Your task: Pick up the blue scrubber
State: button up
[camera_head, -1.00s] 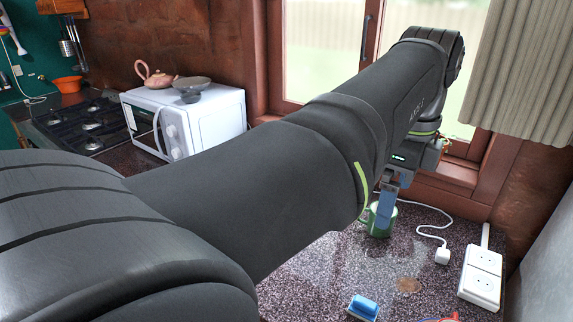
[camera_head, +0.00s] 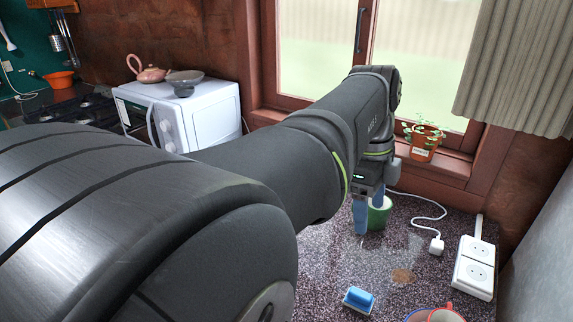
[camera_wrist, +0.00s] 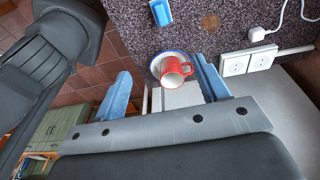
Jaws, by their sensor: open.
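The blue scrubber (camera_head: 359,298) lies on the dark speckled countertop at the lower middle of the head view, blue on top with a pale underside. It also shows at the top of the wrist view (camera_wrist: 160,13), beyond my fingers and well apart from them. My gripper (camera_head: 368,217) hangs above the counter behind the scrubber in the head view, in front of a green cup (camera_head: 381,214). In the wrist view its two blue fingers (camera_wrist: 164,84) are spread wide with nothing held between them.
A red mug (camera_wrist: 173,70) sits on a blue-rimmed plate (camera_wrist: 155,66) near the scrubber. A white power strip (camera_head: 474,268) and a plug with cable (camera_head: 436,245) lie to the right. A potted plant (camera_head: 422,143) stands by the window. A white microwave (camera_head: 190,112) stands at the back left.

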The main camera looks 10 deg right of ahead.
jog(key=w+a+f+g+h, duration=0.15)
jog(key=a+f, duration=0.25)
jog(key=f, duration=0.6)
send_near(360, 293)
jog(key=shift+n+h, duration=0.3)
jog(key=shift+h, duration=0.15)
jog(key=x, duration=0.2)
jog(key=a+x, duration=0.1)
jog(key=x, duration=0.2)
jog(key=shift+s+f, duration=0.2)
jog(key=shift+s, duration=0.05)
jog(key=shift+x, duration=2.65)
jog(key=shift+w+d, duration=0.2)
jog(key=shift+c, duration=0.2)
jog(key=c, duration=1)
